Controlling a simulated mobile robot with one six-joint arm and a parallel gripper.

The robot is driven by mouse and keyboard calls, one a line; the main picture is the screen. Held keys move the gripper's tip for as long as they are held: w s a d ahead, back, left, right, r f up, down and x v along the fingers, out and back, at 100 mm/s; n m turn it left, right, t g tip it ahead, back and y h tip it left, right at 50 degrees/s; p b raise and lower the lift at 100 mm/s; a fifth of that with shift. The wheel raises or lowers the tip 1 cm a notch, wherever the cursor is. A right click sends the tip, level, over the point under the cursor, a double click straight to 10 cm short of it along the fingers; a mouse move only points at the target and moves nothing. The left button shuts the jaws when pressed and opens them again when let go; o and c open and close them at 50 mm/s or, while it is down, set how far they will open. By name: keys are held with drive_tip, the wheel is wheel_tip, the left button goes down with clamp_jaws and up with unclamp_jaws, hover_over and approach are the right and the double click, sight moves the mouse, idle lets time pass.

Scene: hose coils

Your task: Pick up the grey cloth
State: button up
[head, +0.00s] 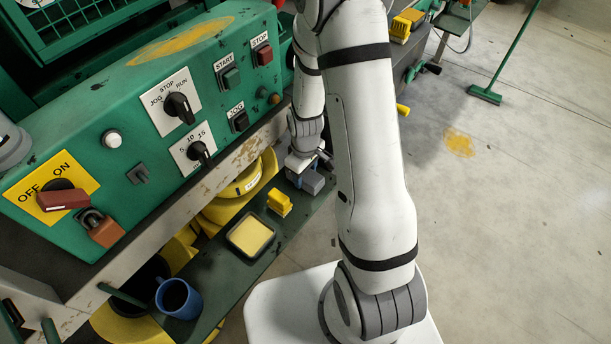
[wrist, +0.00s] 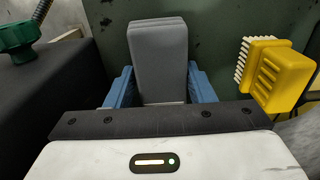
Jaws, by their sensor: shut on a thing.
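The grey cloth (wrist: 160,62) shows in the wrist view as a thick, neatly folded block, standing between the two blue fingers of my gripper (wrist: 161,86). The fingers are shut on its sides. In the head view the cloth (head: 313,184) is a small grey shape at the end of my arm, over the far end of the dark green shelf. My gripper (head: 305,170) there is partly hidden by my own arm. I cannot tell whether the cloth still touches the shelf.
A yellow brush (head: 279,203) lies close beside the gripper; it also shows in the wrist view (wrist: 277,75). Nearer on the shelf (head: 225,290) are a tray with a yellow pad (head: 251,236) and a blue mug (head: 178,299). The green control panel (head: 130,175) overhangs on the left.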

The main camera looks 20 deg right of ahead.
drive_tip(key=shift+c, duration=0.9)
wheel_tip(320, 180, up, 18)
drive_tip(key=b, duration=0.2)
drive_tip(key=o, duration=0.4)
drive_tip(key=c, duration=0.3)
drive_tip(key=shift+f, duration=0.1)
